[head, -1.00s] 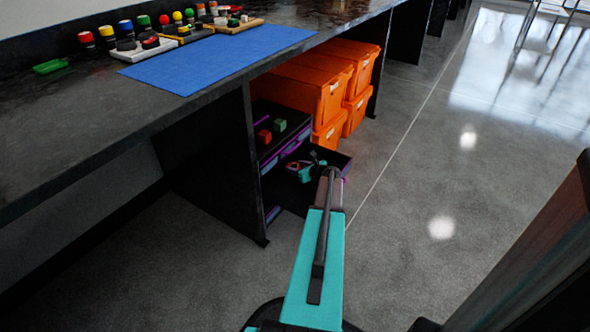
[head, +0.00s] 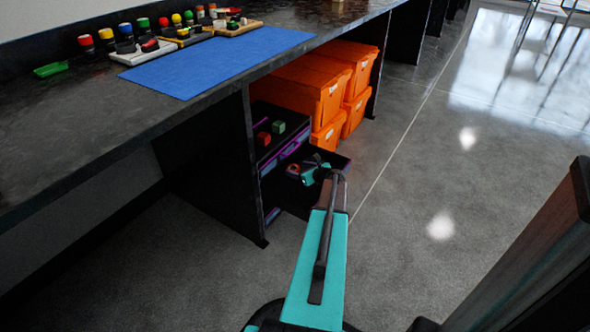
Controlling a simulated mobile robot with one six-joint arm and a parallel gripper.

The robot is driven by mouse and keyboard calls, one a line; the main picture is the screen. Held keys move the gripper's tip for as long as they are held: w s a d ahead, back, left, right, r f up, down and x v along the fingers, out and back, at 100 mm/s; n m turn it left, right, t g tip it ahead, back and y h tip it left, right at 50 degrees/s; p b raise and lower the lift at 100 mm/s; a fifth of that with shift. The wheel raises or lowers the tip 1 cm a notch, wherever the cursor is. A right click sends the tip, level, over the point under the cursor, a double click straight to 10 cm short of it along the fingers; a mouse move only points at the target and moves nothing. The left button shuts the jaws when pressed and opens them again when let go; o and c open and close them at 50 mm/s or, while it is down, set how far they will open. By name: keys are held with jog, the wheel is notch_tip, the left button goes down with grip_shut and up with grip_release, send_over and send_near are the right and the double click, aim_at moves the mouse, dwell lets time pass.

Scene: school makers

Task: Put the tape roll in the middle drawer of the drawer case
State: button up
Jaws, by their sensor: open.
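The black drawer case (head: 258,133) with purple trim stands under the workbench. One drawer (head: 342,162) is pulled out, with drawer fronts above and below it, so it looks like the middle one. A small orange ring-like thing (head: 293,169), probably the tape roll, shows at the left inside the open drawer. It is small, and I cannot tell exactly how it rests. My gripper (head: 307,172), teal and dark, is open over the drawer, just right of the orange ring. A small gap seems to lie between them. My arm hides the drawer's front part.
A red block (head: 263,138) and a green block (head: 279,127) sit on the case's upper part. Orange bins (head: 312,88) stand behind it. The bench (head: 120,125) overhangs to the left, with a blue mat (head: 220,62). The floor (head: 430,170) to the right is clear.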

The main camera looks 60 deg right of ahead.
jog(key=p+v, duration=0.2)
jog(key=v, duration=0.7)
jog(key=shift+a+p, duration=0.1)
jog(key=shift+p, duration=0.2)
dwell(0.3)
jog(key=shift+r, duration=0.1)
